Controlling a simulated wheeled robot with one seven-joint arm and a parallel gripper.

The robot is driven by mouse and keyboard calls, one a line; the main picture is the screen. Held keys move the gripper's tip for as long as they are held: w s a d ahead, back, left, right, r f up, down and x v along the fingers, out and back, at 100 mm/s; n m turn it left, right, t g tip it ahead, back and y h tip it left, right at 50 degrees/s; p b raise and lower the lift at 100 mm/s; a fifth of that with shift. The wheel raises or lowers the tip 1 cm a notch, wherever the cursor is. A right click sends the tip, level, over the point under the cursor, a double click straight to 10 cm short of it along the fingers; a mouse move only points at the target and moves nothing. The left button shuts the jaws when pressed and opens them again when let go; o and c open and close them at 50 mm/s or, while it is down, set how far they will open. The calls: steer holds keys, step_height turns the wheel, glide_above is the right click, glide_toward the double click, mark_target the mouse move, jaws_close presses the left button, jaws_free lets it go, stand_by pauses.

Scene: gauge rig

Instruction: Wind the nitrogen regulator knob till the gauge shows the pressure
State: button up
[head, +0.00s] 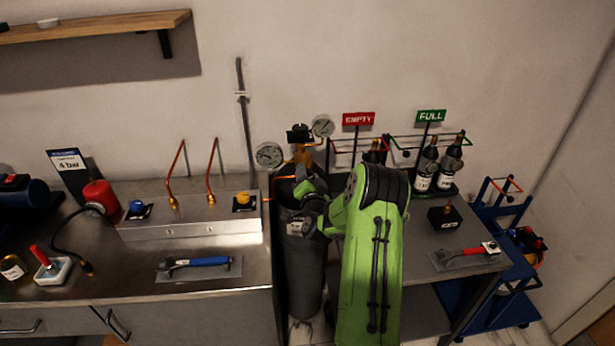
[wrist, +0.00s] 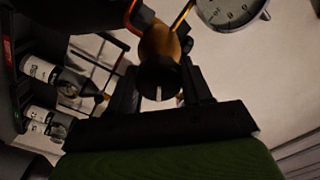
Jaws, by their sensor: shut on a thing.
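The brass regulator (head: 302,153) sits on top of a dark gas cylinder (head: 302,260), with a left gauge (head: 269,155) and a right gauge (head: 322,125). In the wrist view a round dark knob (wrist: 158,80) with a pale mark faces me, and part of one gauge (wrist: 236,10) shows at the top. My gripper (wrist: 162,92) is shut on the knob, one finger on each side. In the head view my green arm hides the knob and the fingertips. A sign (head: 68,163) at the left reads 4 bar. The needle readings are too small to tell.
A steel bench with a valve panel (head: 190,222) stands left of the cylinder. A red EMPTY sign (head: 358,119) and a green FULL sign (head: 431,116) stand over a rack with dark bottles (head: 426,168). A blue trolley (head: 500,215) is at the right.

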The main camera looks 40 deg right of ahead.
steer(key=shift+d+r, duration=0.1)
steer(key=shift+r, duration=0.05)
steer(key=o, duration=1)
steer(key=shift+s+a+f, duration=0.2)
steer(key=shift+s+a, duration=0.05)
steer(key=shift+b+v, duration=6.4)
steer(key=shift+v, duration=1.2)
steer(key=shift+r, duration=0.1)
